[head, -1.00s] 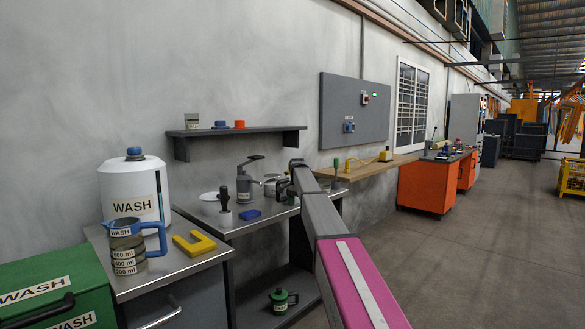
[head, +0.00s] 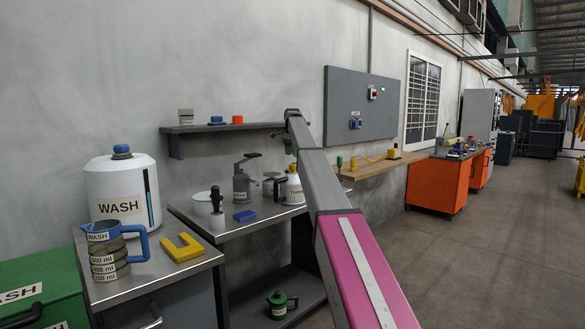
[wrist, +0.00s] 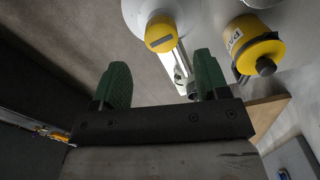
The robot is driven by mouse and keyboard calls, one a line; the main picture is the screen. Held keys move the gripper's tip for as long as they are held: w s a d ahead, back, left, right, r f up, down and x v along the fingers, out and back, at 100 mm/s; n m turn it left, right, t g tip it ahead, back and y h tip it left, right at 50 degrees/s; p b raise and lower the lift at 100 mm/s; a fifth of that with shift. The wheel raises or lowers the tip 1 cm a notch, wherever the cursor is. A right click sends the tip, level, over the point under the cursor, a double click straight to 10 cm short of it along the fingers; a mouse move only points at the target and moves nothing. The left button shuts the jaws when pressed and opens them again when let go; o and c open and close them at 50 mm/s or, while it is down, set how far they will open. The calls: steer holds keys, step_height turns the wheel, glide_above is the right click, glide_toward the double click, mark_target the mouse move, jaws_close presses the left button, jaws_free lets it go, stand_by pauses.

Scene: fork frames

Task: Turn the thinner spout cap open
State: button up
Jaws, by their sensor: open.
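In the wrist view a yellow round cap (wrist: 161,35) with a dark slot sits on a white container (wrist: 145,8), just beyond my gripper (wrist: 160,78). The green fingers are spread apart with nothing between them, and the cap lies ahead of the gap. In the head view a white can (head: 293,188) with a label, probably the thinner, stands on the grey metal bench below the end of my arm. Its label is too small to read surely, and my arm hides part of it. Whether the cap is turned open cannot be told.
A second yellow-topped container (wrist: 257,48) with a partly readable label stands right of the cap in the wrist view. A dark pump can (head: 241,187) and a blue block (head: 244,215) stand on the bench. A shelf (head: 222,129) hangs above.

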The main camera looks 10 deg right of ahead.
mark_target(293, 165)
step_height(293, 165, down, 7)
steer(key=shift+f, duration=0.1)
steer(key=c, duration=0.9)
